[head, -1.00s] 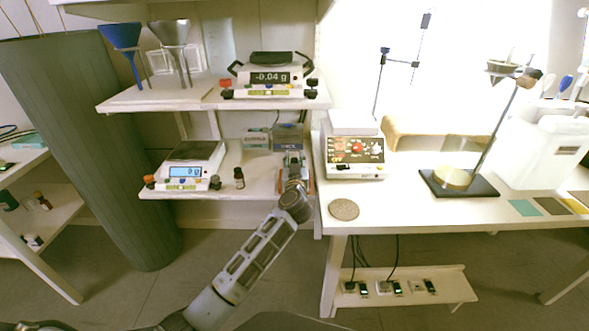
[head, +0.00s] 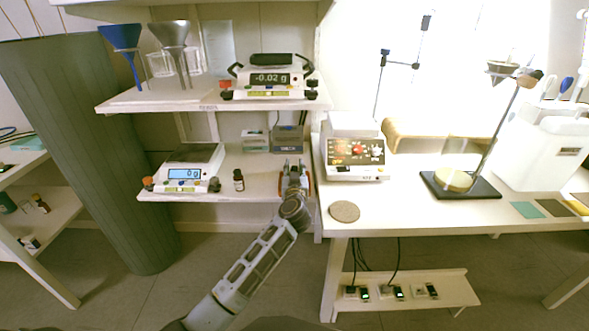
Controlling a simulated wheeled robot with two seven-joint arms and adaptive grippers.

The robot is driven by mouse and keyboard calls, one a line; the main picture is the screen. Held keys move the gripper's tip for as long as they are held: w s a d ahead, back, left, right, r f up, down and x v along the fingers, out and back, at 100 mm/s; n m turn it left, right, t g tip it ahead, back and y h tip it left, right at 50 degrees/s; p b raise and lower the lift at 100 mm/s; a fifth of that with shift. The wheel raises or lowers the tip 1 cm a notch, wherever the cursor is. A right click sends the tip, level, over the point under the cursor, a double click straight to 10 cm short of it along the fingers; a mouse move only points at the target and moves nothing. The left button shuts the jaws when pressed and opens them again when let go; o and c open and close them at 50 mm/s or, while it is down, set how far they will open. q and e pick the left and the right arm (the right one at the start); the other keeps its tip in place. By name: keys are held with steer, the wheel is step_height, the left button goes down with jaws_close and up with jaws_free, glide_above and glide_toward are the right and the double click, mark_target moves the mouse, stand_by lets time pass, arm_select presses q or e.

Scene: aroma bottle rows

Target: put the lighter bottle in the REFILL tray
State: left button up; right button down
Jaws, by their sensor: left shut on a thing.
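A small dark bottle with a pale label (head: 239,180) stands upright on the lower shelf, right of the lower scale. My left gripper (head: 294,165) is at the right end of that shelf, just in front of two small labelled trays. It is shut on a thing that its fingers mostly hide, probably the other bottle. The left tray (head: 255,145) is pale and the right tray (head: 288,135) is grey-blue. Their labels are too small to read surely, so I cannot tell which is REFILL. My right gripper is not in view.
The lower scale (head: 187,172) is empty and reads 0 g. Another scale (head: 270,80) on the upper shelf reads -0.02 g. A device with a dark panel (head: 355,155) stands on the table close right of my gripper. The shelf between the bottle and my gripper is clear.

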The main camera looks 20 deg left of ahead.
arm_select(q)
steer(key=o, duration=1.1)
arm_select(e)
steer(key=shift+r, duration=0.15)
arm_select(q)
steer(key=shift+r, duration=0.15)
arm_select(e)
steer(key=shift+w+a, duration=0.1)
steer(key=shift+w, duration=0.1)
arm_select(q)
steer(key=shift+s+d, duration=0.2)
steer(key=shift+s, duration=0.4)
steer(key=shift+p+v, duration=0.5)
steer(key=shift+v, duration=0.35)
steer(key=shift+s+d, duration=0.1)
steer(key=shift+s, duration=0.25)
steer(key=p+v, duration=0.2)
steer(key=v, duration=0.6)
steer(key=shift+s+p, duration=0.15)
steer(key=shift+p, duration=0.25)
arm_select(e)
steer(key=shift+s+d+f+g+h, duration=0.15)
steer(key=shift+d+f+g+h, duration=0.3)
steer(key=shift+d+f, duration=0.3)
